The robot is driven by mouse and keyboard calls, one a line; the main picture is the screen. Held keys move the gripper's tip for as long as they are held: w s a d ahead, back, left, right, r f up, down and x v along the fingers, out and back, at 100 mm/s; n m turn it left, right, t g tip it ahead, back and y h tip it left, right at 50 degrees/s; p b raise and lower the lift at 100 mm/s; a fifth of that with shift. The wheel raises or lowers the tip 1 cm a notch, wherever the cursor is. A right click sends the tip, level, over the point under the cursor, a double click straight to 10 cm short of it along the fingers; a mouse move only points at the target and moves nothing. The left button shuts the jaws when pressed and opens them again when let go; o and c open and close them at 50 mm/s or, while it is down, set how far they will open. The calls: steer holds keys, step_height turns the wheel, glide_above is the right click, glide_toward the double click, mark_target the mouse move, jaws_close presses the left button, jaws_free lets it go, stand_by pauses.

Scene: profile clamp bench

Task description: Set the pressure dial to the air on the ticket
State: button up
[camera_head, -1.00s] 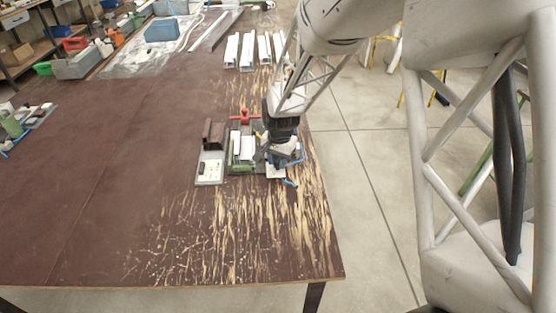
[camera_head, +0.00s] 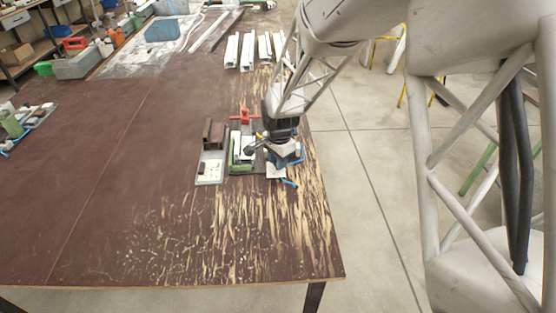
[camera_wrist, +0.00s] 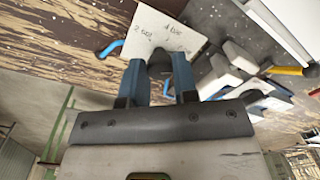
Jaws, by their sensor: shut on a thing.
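My gripper (camera_wrist: 160,72) has its two blue fingers shut on a dark, rounded knob (camera_wrist: 159,66), which looks like the pressure dial. The fingers hide its sides, and I see no pointer or scale. Just beyond it lies a white ticket (camera_wrist: 172,36) with handwriting, upside down or slanted and too small to read surely. In the head view my gripper (camera_head: 284,158) is low over the right end of the bench fixture, hiding the dial. A corner of the white ticket (camera_head: 275,172) shows below it.
Left of my gripper are a clamp with a red handle (camera_head: 245,117), a green block (camera_head: 237,163) and a grey tray (camera_head: 210,170) with a brown profile. A blue lever (camera_head: 290,183) sticks out at the front. White profiles (camera_head: 248,50) lie behind. The table front is clear.

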steer(key=shift+r, duration=0.1)
steer(key=o, duration=0.9)
steer(key=shift+o, duration=0.2)
steer(key=shift+r, duration=0.1)
steer(key=shift+s+d+r, duration=0.1)
steer(key=shift+r, duration=3.65)
